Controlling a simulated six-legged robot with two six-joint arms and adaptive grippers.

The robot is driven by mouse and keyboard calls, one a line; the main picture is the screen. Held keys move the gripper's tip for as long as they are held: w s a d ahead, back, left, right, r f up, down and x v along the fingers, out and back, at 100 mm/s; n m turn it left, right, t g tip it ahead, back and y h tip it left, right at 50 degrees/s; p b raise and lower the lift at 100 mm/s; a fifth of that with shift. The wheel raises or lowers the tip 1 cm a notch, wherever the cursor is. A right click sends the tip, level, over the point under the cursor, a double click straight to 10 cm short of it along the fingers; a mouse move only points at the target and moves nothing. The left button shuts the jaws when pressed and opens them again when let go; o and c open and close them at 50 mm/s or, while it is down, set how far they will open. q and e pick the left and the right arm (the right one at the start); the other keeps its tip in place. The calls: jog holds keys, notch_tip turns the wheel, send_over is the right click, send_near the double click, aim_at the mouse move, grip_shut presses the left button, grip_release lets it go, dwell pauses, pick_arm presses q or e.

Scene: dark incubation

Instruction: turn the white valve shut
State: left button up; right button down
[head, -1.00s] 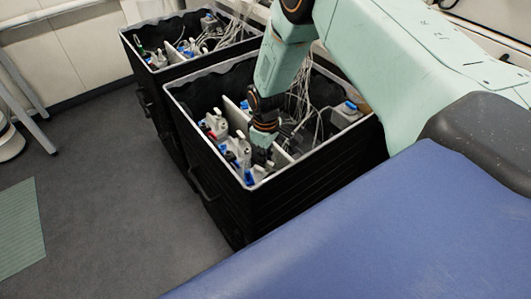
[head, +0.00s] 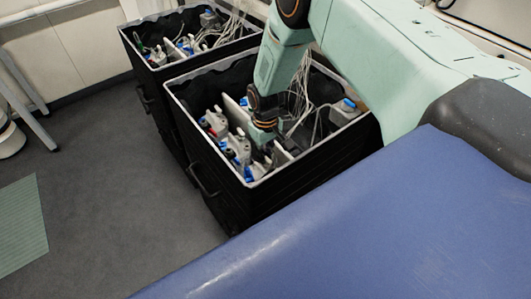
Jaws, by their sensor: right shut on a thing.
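My right arm reaches from the upper right down into the nearer black bin (head: 262,192). My right gripper (head: 262,152) is low inside the bin, beside the white divider, among the fittings. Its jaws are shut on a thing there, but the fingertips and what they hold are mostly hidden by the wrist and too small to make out. Several white and grey valve-like fittings (head: 216,124) with blue and red parts stand along the bin's left side. I cannot tell which one is the white valve. My left gripper is not in view.
A second black bin (head: 160,76) with similar fittings and pale tubes stands behind, to the left. A blue padded surface (head: 370,225) fills the lower right. Grey floor (head: 110,180) is open at left, with a green mat (head: 20,225).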

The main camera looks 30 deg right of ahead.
jog(key=shift+s+f, duration=0.1)
jog(key=c, duration=1.4)
grip_release()
jog(key=shift+r, duration=4.05)
